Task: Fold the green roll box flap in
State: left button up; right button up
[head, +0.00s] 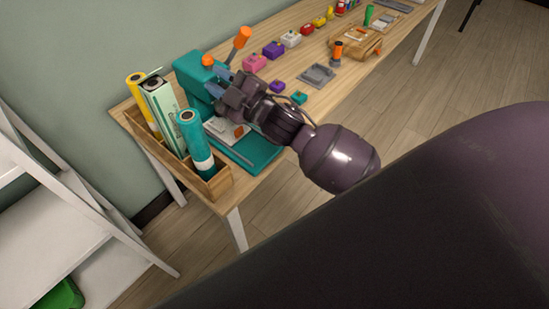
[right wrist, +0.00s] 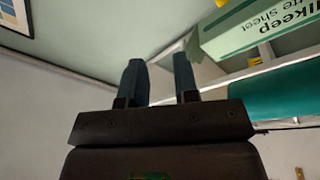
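The green roll box (head: 164,116) is a tall white-and-green carton standing in a wooden holder (head: 216,186) at the table's left end. Its top end is open with a dark round core inside, and a pale flap (head: 154,73) sticks out there. In the right wrist view the box (right wrist: 262,28) fills the upper right, with a green flap (right wrist: 193,46) jutting from its end. My right gripper (head: 219,83) is right of the box, beside a teal press. Its two fingers (right wrist: 160,80) are apart, with nothing between them. My left gripper is not in view.
A yellow roll (head: 137,94) and a teal roll (head: 192,135) flank the box. The teal press (head: 192,73) with orange-tipped handle stands close behind my right gripper. Several small coloured items line the table (head: 335,94) further right. A white shelf (head: 60,200) stands at left.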

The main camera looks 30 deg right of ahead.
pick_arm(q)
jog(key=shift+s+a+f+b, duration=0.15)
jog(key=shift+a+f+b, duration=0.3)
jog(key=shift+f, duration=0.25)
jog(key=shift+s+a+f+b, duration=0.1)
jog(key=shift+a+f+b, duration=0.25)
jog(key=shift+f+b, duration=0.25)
pick_arm(e)
jog(key=s+d+f+m+g+h, duration=0.2)
jog(key=s+f+m, duration=0.3)
jog(key=f, duration=0.6)
jog(key=s+d+f+m+g+h, duration=0.2)
jog(key=s+f, duration=0.5)
jog(key=f, duration=0.4)
jog(key=shift+s+d+m+g+h, duration=0.3)
jog(key=shift+d+m+h, duration=0.75)
jog(key=shift+m, duration=0.85)
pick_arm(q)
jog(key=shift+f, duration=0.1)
pick_arm(e)
jog(key=shift+a+f, duration=0.1)
jog(key=shift+a, duration=0.05)
